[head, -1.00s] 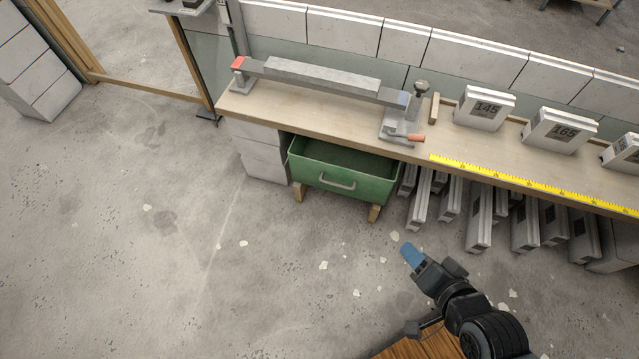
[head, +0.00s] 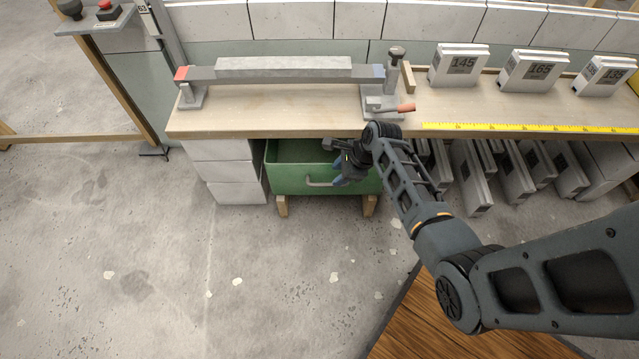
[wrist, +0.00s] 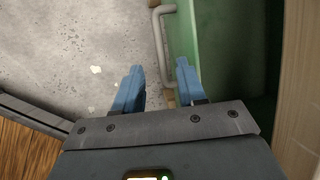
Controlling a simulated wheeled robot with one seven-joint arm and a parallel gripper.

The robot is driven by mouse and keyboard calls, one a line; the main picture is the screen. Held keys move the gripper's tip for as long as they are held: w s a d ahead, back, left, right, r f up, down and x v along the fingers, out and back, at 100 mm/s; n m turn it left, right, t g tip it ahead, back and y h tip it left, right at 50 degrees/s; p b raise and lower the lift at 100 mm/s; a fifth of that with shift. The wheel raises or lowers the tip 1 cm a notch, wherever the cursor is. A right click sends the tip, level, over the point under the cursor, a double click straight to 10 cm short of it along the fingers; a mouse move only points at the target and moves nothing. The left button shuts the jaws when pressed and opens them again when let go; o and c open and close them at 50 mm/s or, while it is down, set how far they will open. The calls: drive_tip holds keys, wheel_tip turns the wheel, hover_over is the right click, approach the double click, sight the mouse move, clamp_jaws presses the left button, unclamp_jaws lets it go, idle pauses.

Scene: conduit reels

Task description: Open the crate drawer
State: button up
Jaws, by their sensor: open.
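The green crate drawer (head: 285,180) sits on wooden legs under the workbench, with part of its open inside showing past the bench edge. Its grey bar handle (head: 318,183) is on the front face. My gripper (head: 341,178) is at the handle's right end and covers part of the drawer front. In the wrist view my gripper's blue fingers (wrist: 158,80) are open and apart. The handle (wrist: 160,45) shows between and just beyond the fingertips, and the green drawer wall (wrist: 185,35) is to its right. I cannot tell whether a finger touches the handle.
The workbench (head: 270,110) overhangs the drawer and carries a clamp fixture with a long grey bar (head: 300,70), several numbered blocks (head: 458,65) and a yellow ruler (head: 530,127). Grey panels (head: 470,175) stand right of the drawer. The concrete floor (head: 200,270) in front is clear.

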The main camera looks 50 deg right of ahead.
sight(326, 184)
drive_tip(key=b+x, duration=0.3)
drive_tip(key=x, duration=0.4)
drive_tip(key=shift+w+f, duration=0.1)
drive_tip(key=shift+f, duration=0.1)
drive_tip(key=shift+c, duration=0.3)
clamp_jaws()
